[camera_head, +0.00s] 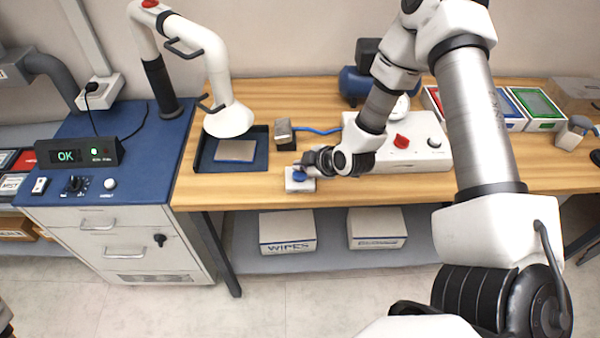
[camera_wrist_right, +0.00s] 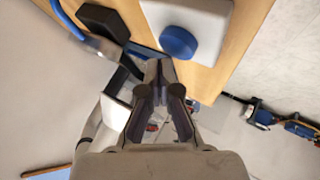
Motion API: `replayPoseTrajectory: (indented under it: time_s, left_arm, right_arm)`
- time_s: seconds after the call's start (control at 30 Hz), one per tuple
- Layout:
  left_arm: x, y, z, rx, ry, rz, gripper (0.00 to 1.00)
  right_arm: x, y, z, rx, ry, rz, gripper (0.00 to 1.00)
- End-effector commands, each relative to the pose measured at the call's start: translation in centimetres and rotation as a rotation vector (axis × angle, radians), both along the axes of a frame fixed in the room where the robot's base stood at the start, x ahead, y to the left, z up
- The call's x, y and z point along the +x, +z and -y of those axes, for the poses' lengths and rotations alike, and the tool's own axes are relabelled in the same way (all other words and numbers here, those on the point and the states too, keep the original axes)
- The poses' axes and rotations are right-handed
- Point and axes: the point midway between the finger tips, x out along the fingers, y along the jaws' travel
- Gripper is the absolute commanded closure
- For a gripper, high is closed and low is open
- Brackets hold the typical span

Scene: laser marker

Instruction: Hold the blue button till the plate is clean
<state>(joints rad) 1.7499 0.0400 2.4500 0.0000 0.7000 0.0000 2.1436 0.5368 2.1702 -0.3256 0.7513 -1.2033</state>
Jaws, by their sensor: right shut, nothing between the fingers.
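The blue button (camera_head: 299,176) sits on a small white box (camera_head: 300,186) at the table's front edge. In the right wrist view the blue button (camera_wrist_right: 178,42) is just beyond my fingertips, on its white box (camera_wrist_right: 205,15). My right gripper (camera_head: 303,167) is shut and empty, its tips at the button. I cannot tell whether they touch it. The fingertips (camera_wrist_right: 158,66) also show in the wrist view. The plate (camera_head: 236,151) is grey-brown and lies in a dark blue tray (camera_head: 205,161) left of the button.
A white extraction hood (camera_head: 229,121) hangs over the tray's back part. A small grey device (camera_head: 284,131) with a blue cable stands behind the button. A white control box (camera_head: 425,150) with a red knob stands right.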

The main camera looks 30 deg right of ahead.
Motion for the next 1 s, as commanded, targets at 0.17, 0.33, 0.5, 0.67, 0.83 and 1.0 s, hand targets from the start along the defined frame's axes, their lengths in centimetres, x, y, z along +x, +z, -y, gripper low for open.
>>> replayPoseTrajectory:
  time_s: [0.17,0.33,0.5,0.67,0.83,1.0]
  left_arm:
    - [0.00,-0.29,0.00,0.000,0.000,0.000,0.63]
    - [0.00,-0.25,0.00,0.000,0.000,0.000,0.63]
    - [0.00,-0.29,0.00,0.000,0.000,0.000,0.63]
    - [0.00,-0.42,0.00,0.000,0.000,0.000,0.63]
    - [0.00,-0.55,0.00,0.000,0.000,0.000,0.63]
    - [0.00,-0.67,-0.01,0.000,0.000,0.000,0.63]
  right_arm:
    - [-0.03,-0.66,0.00,0.000,0.000,0.000,1.00]
    - [-0.02,-0.61,-0.01,0.000,0.000,0.000,1.00]
    - [-0.02,-0.67,-0.01,0.000,0.000,0.000,1.00]
    - [-0.03,-0.87,0.00,0.000,0.000,0.000,1.00]
    - [-0.02,-1.08,-0.01,0.000,0.000,0.000,1.00]
    - [-0.03,-1.29,-0.02,0.000,0.000,0.000,1.00]
